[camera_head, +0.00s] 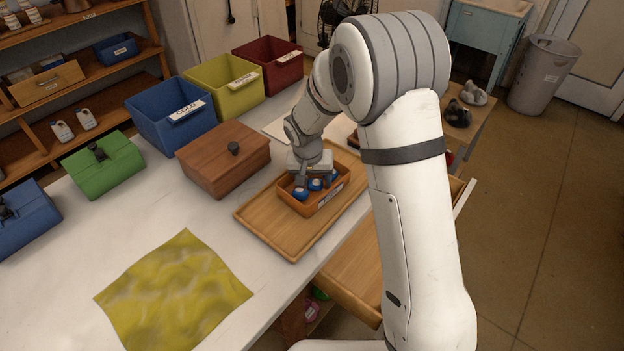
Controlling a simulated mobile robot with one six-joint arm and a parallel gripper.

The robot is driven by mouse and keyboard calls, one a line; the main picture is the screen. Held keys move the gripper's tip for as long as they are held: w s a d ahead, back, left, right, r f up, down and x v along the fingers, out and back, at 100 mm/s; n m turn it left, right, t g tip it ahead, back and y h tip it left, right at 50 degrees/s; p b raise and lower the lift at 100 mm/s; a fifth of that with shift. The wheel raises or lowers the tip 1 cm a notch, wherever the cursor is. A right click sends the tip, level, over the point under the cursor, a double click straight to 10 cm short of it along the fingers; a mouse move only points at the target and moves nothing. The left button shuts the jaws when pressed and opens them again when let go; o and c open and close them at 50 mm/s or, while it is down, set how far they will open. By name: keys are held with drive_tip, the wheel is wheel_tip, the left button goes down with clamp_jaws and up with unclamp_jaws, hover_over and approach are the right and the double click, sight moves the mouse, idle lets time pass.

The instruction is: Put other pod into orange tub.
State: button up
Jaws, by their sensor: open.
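The orange tub (328,199) stands on a wooden tray (271,231) on the white table. Several small blue and white pods (300,193) lie inside the tub. My gripper (312,182) points down into the tub, right over the pods. Its jaws are open, but the fingertips are partly hidden by the tub and pods. I cannot tell whether a finger touches a pod. My own arm covers the area to the right of the tub.
A brown lidded box (222,157) stands left of the tray. Blue (172,117), yellow (224,82) and red (268,62) bins line the back. A yellow cloth (172,292) lies in front. An open wooden drawer (352,277) juts out below the table edge.

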wheel_tip(320, 180, up, 12)
drive_tip(key=s+a+b, duration=0.1)
drive_tip(key=s, duration=0.1)
drive_tip(key=s+d+r, duration=0.7)
drive_tip(key=s+d, duration=0.4)
drive_tip(key=d, duration=0.1)
drive_tip(key=s+d+t+y, duration=0.1)
drive_tip(key=s+d, duration=0.4)
drive_tip(key=s, duration=0.8)
drive_tip(key=shift+d+f+n, duration=0.15)
drive_tip(key=shift+f+n, duration=0.05)
drive_tip(key=shift+n, duration=0.2)
drive_tip(key=shift+c, duration=0.2)
